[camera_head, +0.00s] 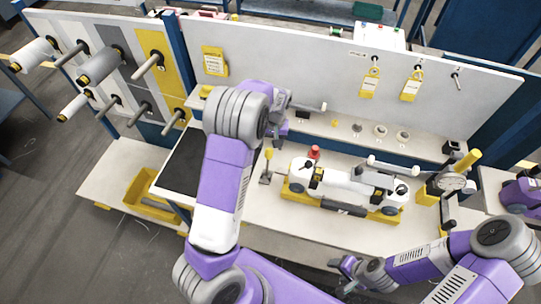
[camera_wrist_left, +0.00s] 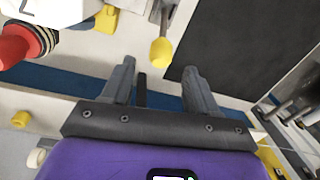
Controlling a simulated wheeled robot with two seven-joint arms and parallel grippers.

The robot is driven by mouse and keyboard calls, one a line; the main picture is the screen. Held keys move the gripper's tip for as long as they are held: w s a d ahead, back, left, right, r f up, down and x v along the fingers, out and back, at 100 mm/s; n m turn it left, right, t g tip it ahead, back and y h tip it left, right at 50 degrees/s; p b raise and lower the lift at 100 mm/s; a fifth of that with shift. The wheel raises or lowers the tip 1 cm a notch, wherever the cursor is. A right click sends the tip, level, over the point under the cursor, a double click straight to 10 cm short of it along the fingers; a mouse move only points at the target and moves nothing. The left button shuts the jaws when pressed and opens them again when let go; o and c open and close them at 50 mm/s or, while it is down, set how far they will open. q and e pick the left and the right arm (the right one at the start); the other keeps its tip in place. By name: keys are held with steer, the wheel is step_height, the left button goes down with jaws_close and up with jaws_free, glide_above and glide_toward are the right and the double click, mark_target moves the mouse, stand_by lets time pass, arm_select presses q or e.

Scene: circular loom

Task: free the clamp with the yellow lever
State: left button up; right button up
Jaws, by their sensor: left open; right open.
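A lever with a yellow knob (camera_head: 268,155) stands upright on a small grey base at the left of the white worktop, beside the white machine body. In the left wrist view the yellow knob (camera_wrist_left: 161,52) lies just past my fingertips, roughly between them, with no visible contact. My left gripper (camera_head: 279,137) is open and empty above and behind the knob; its open fingers also show in the left wrist view (camera_wrist_left: 159,70). My right gripper (camera_head: 346,264) is open and empty at the table's front. The clamp's jaw is too small to make out.
The white machine body (camera_head: 345,187) lies right of the lever, with a red knob (camera_head: 314,152) behind it. A dark mat (camera_head: 182,165) lies to the left. A dial device with a yellow handle (camera_head: 467,160) stands at right. A back panel (camera_head: 300,70) stands behind.

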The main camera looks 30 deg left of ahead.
mark_target(269, 150)
arm_select(q)
steer(key=shift+s+a+f, duration=0.15)
steer(key=shift+f, duration=1.65)
steer(key=shift+s+a+f, duration=0.1)
steer(key=shift+a+f, duration=0.05)
steer(key=shift+f, duration=1.6)
jaws_close()
